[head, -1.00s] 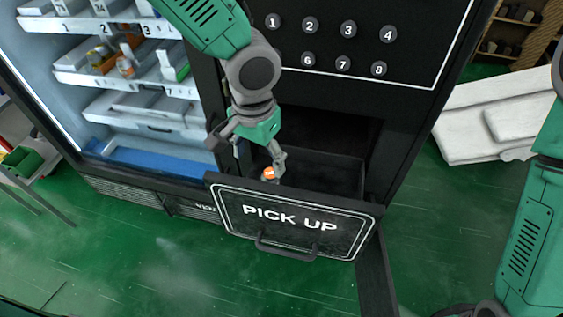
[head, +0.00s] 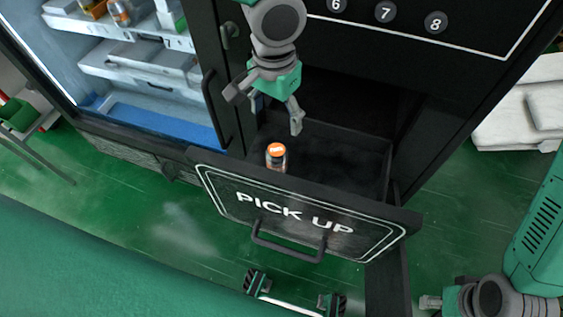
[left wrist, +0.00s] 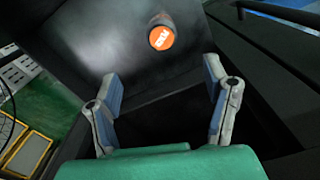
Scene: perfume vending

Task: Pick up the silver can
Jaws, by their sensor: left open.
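The silver can (head: 277,160) with an orange top stands upright in the open pick-up drawer, near the inside of its front panel. In the left wrist view its orange lid (left wrist: 161,38) shows at the top, beyond the fingertips. My left gripper (head: 277,114) is open and empty, above and behind the can and apart from it. Its two spread fingers show in the left wrist view (left wrist: 160,85) with nothing between them. My right gripper (head: 430,302) is low at the right edge, far from the can; its jaw opening is unclear.
The drawer's front panel (head: 300,212) reads PICK UP and carries a handle. The black vending machine cabinet rises around the drawer. Shelves (head: 150,65) with bottles stand left. White slabs (head: 520,110) lie right. The green floor is mostly clear.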

